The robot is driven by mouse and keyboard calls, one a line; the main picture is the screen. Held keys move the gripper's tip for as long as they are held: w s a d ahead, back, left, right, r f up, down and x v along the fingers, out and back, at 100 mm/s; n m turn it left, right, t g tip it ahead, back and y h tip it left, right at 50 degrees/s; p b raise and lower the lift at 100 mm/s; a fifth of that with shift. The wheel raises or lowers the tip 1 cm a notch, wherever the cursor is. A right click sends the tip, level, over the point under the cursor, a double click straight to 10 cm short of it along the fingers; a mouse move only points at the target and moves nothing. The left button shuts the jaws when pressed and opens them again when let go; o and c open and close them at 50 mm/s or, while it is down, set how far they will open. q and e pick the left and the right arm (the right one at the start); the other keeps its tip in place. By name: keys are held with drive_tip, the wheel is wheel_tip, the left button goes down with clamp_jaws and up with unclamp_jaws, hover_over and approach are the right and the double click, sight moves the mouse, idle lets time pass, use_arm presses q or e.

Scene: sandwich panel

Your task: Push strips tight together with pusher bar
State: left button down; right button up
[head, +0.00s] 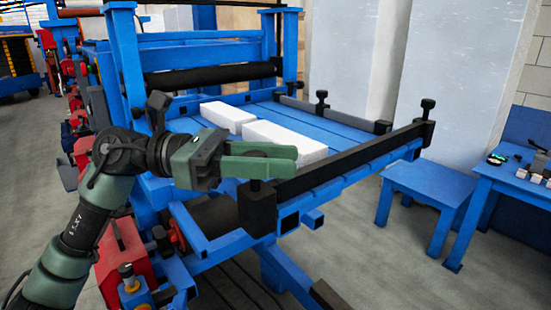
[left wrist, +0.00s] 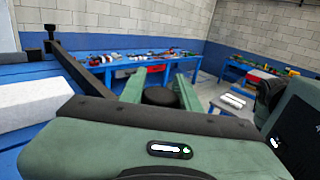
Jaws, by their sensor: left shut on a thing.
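The black pusher bar (head: 350,160) lies across the front end of the blue table, with an upright knob at each end. My left gripper (head: 292,161) is shut on the near-left knob, and it also shows in the left wrist view (left wrist: 159,88) with the black knob between its green fingers. Two white strips (head: 228,116) (head: 285,142) lie side by side on the table behind the bar; a narrow gap seems to show between them. The gripper partly covers the nearer strip. In the left wrist view the pusher bar (left wrist: 80,68) runs away beside a white strip (left wrist: 30,104). My right gripper is not in view.
The blue table (head: 335,127) has bare surface right of the strips, with a dark side rail (head: 335,117) along its far side. A blue stool (head: 425,183) and workbench (head: 515,180) stand at the right. A black roller (head: 215,75) spans the back.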

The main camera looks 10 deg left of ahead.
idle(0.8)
use_arm(q)
drive_tip(key=w+a+b, duration=0.2)
drive_tip(key=w+a, duration=0.3)
drive_tip(key=a, duration=0.1)
drive_tip(key=shift+a, duration=0.4)
drive_tip(key=c, duration=1.1)
unclamp_jaws()
drive_tip(key=shift+w, duration=0.15)
drive_tip(key=shift+o, duration=0.4)
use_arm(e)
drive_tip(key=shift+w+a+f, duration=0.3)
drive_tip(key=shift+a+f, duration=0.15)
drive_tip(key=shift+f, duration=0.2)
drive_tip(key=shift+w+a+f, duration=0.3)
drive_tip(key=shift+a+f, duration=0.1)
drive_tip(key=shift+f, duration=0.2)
use_arm(q)
drive_tip(key=s+a+b, duration=0.1)
drive_tip(key=a+b, duration=0.2)
drive_tip(key=a, duration=0.4)
drive_tip(key=shift+a, duration=0.4)
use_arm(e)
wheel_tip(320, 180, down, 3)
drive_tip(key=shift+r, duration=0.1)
